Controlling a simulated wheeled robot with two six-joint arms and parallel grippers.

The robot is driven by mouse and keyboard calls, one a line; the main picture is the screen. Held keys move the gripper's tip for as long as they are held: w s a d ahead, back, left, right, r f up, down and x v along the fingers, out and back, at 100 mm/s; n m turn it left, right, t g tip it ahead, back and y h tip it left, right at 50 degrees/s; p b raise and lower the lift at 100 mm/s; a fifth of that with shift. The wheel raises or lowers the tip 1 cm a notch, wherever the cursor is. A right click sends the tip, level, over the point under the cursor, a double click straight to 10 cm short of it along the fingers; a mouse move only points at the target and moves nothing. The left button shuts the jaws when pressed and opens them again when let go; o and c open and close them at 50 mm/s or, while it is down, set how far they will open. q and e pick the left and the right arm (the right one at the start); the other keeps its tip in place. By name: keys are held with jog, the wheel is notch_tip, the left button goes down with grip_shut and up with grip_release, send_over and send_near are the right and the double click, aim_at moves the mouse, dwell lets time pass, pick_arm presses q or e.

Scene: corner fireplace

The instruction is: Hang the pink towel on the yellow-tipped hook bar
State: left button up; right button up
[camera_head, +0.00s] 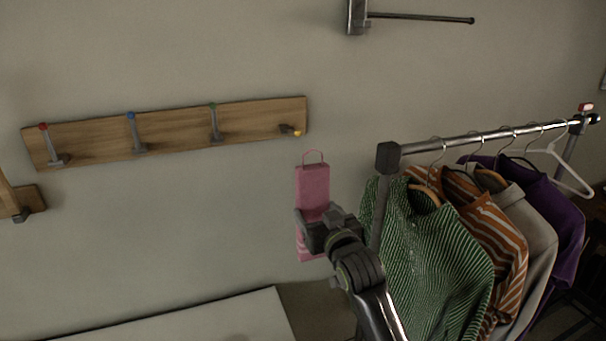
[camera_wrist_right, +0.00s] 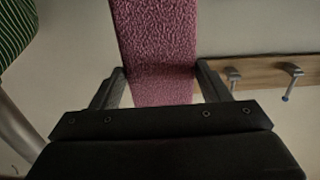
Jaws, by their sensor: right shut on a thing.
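The pink towel (camera_head: 313,187) hangs upright in front of the wall, with a thin loop at its top. My right gripper (camera_head: 311,228) is shut on the towel around its middle. In the right wrist view the towel (camera_wrist_right: 158,50) runs up between the two fingers of the gripper (camera_wrist_right: 160,84). The wooden hook board (camera_head: 180,133) is on the wall to the left, with red, blue, green and yellow tips. The yellow-tipped hook bar (camera_head: 290,130) is at its right end, above and slightly left of the towel's loop, apart from it. My left gripper is not in view.
A clothes rack (camera_head: 470,138) with several garments stands close to the right of my arm; a green striped shirt (camera_head: 428,250) is nearest. A dark metal bar (camera_head: 420,17) juts from the wall above. A pale flat surface (camera_head: 200,322) lies below. The wall between towel and board is clear.

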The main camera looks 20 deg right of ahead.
aim_at(315, 199)
jog(key=r, duration=0.3)
jog(key=shift+w+a, duration=0.15)
jog(key=shift+w, duration=0.2)
jog(key=shift+w+b, duration=0.3)
jog(key=shift+w, duration=0.15)
jog(key=shift+w+f+b, duration=0.15)
jog(key=shift+w+b, duration=0.35)
jog(key=shift+w, duration=0.55)
pick_arm(q)
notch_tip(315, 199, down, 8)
jog(key=b, duration=0.7)
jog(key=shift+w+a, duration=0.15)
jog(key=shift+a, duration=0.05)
pick_arm(e)
jog(key=w+f, duration=0.2)
jog(key=w, duration=0.9)
jog(key=shift+w+a+f, duration=0.2)
jog(key=shift+w, duration=0.1)
pick_arm(q)
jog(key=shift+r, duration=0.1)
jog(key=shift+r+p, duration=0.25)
jog(key=shift+p, duration=0.05)
